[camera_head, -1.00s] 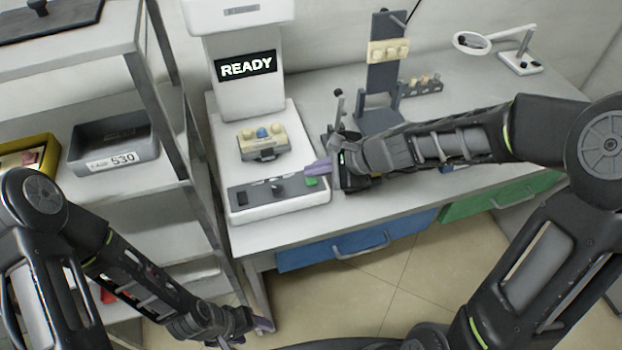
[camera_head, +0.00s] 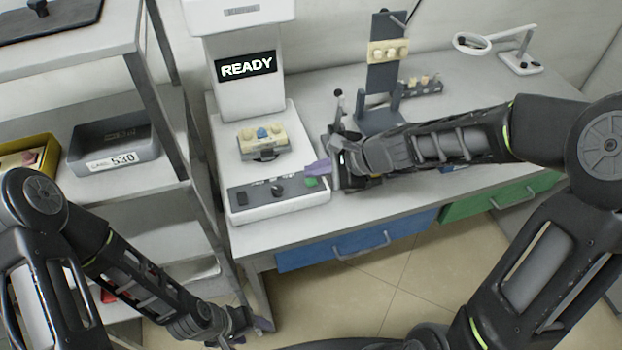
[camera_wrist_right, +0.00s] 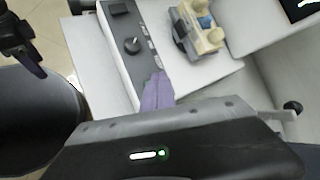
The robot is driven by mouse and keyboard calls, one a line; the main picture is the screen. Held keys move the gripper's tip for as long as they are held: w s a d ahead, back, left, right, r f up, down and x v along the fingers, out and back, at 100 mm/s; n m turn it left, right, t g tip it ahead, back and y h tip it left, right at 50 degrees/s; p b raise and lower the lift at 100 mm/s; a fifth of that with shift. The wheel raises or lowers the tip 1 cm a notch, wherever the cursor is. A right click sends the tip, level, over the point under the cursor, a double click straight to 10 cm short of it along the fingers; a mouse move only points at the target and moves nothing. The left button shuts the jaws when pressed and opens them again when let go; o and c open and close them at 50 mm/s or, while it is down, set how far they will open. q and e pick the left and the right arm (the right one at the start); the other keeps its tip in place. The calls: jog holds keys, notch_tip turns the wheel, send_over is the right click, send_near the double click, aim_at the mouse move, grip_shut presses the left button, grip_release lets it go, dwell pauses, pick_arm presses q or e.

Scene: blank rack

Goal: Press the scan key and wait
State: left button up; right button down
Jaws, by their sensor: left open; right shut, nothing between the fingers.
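The white scanner (camera_head: 225,125) stands on the bench and its dark screen (camera_head: 246,66) reads READY. The green scan key (camera_head: 311,182) is at the right end of the grey control panel (camera_head: 258,200), beside a black knob. My right gripper (camera_head: 318,168) is shut and empty, its purple fingertips just above and behind the green key; I cannot tell whether they touch it. A cream block with a blue knob (camera_head: 263,138) sits on the scanner's bed. My left gripper (camera_head: 252,325) is open, low at the shelf's front.
A dark stand with a cream block (camera_head: 388,50) and a magnifier (camera_head: 472,42) stand behind my right arm. A shelf unit on the left holds a grey bin (camera_head: 112,150) marked 530 and a yellow bin (camera_head: 30,158). Blue and green drawers (camera_head: 340,250) are under the bench.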

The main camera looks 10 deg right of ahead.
aim_at(315, 182)
jog(key=shift+f, duration=0.1)
dwell(0.4)
jog(key=shift+f+b, duration=0.35)
jog(key=shift+b, duration=0.15)
jog(key=shift+f+b, duration=0.45)
jog(key=shift+b, duration=0.05)
dwell(0.5)
jog(key=shift+r, duration=0.1)
jog(key=shift+r+p, duration=0.8)
jog(key=shift+r, duration=0.05)
notch_tip(315, 182, up, 5)
jog(key=p, duration=0.4)
jog(key=shift+p, duration=0.35)
dwell(0.5)
